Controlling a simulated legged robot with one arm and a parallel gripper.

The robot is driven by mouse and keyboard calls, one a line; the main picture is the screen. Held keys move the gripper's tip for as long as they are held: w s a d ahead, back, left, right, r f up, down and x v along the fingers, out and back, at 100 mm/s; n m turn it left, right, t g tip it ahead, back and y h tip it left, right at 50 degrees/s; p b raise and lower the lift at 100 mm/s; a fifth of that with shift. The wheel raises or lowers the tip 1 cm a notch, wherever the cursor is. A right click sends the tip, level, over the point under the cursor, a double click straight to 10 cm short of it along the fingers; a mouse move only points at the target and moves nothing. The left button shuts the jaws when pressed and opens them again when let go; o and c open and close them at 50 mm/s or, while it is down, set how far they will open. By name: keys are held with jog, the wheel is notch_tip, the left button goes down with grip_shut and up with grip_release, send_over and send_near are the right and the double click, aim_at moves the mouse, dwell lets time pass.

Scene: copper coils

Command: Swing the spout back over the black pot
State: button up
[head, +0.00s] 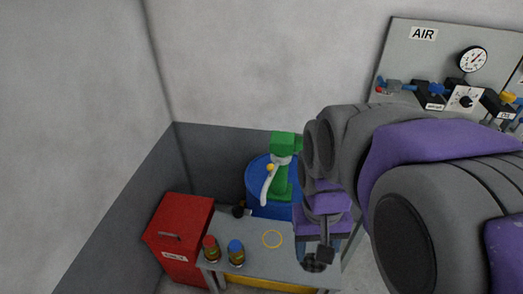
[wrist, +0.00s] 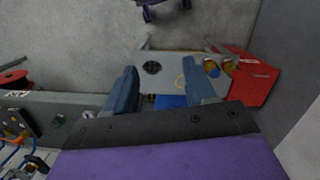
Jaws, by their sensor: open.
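A green pump (head: 283,165) stands on a blue drum (head: 258,177) behind the workbench in the head view. Its pale spout (head: 265,190) curves down toward the front left, with a yellow piece near its top. A round black thing (head: 314,263), possibly the black pot, is at the bench's right end; it also shows in the wrist view (wrist: 152,67). My gripper (head: 326,250) points down at the right of the pump, apart from the spout. In the wrist view its two blue-grey fingers (wrist: 162,92) are spread with nothing held between them. The spout cannot be made out there.
A red cabinet (head: 176,237) stands left; an AIR panel (head: 440,60) hangs upper right.

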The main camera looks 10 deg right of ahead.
jog(key=w+r+m+p, duration=0.15)
jog(key=w+r, duration=0.25)
jog(key=w, duration=0.7)
jog(key=m+t, duration=0.1)
jog(key=t, duration=0.1)
send_over(270, 171)
jog(key=w, duration=0.2)
notch_tip(270, 171, down, 10)
jog(key=f, duration=0.6)
jog(key=f+b, duration=0.1)
jog(key=f, duration=0.5)
jog(key=f+b, duration=0.1)
jog(key=f, duration=0.4)
jog(key=shift+s+d+f, duration=0.2)
jog(key=shift+s+f, duration=0.1)
jog(key=shift+f, duration=0.05)
jog(key=shift+c, duration=0.5)
grip_shut()
